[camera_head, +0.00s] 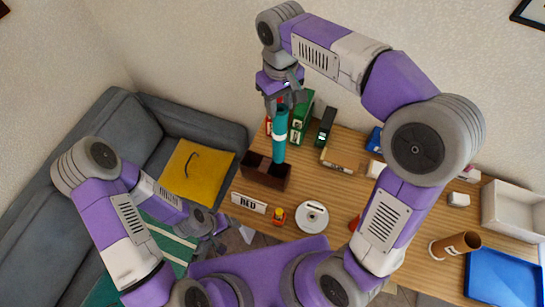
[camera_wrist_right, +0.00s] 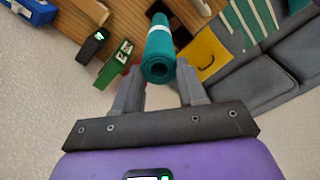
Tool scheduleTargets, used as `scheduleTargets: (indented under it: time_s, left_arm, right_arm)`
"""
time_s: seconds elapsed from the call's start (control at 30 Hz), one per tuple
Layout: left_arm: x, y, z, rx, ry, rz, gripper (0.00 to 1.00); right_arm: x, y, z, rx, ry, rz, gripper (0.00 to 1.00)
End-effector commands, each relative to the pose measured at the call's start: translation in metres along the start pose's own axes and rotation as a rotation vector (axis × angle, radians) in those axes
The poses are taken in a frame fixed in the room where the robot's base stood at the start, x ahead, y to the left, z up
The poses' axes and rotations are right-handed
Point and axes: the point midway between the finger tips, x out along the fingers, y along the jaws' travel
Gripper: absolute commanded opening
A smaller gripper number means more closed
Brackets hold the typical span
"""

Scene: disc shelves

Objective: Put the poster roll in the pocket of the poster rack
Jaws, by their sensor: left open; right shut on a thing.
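The poster roll (camera_head: 279,138) is a teal tube with a pale band, held nearly upright. It also shows end-on in the right wrist view (camera_wrist_right: 160,50). My right gripper (camera_head: 281,103) is shut on its upper end. The poster rack (camera_head: 258,178) is a dark brown box with pockets on the table. The roll's lower end overlaps the rack's right part in the head view; I cannot tell whether it is inside a pocket or above it. A dark pocket opening (camera_wrist_right: 188,12) shows beside the roll in the wrist view. My left gripper (camera_head: 222,232) is open and empty, left of the table.
Green boxes (camera_head: 302,118) stand behind the roll. A brown cup (camera_head: 455,245), a blue tray (camera_head: 503,278) and a white bin (camera_head: 513,211) are at right.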

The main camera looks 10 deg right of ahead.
Motion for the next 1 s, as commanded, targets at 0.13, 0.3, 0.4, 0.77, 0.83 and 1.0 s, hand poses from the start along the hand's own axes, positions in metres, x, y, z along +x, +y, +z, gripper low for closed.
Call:
scheduleTargets:
  time_s: [0.13, 0.3, 0.4, 0.77, 0.83, 1.0]
  left_arm:
    - [0.002, -0.001, 0.001, 0.000, -0.002, 0.000, 0.75]
    - [0.007, -0.003, 0.001, -0.001, -0.002, 0.000, 0.75]
    - [0.009, -0.004, 0.000, -0.001, -0.002, 0.000, 0.75]
    - [0.011, -0.004, 0.000, 0.000, -0.001, 0.000, 0.75]
    - [0.012, -0.005, 0.000, 0.000, -0.001, 0.000, 0.75]
    - [0.014, -0.005, 0.000, 0.000, -0.001, 0.000, 0.75]
  right_arm:
    - [0.016, 0.000, 0.001, 0.000, -0.004, 0.000, 0.10]
    - [0.060, 0.000, 0.001, -0.001, -0.008, 0.000, 0.10]
    - [0.087, 0.000, 0.001, 0.000, -0.007, -0.001, 0.10]
    - [0.137, 0.000, -0.001, 0.000, -0.001, 0.000, 0.10]
    - [0.146, 0.000, 0.000, 0.000, -0.004, 0.000, 0.10]
    - [0.173, 0.000, 0.000, 0.001, -0.003, 0.000, 0.10]
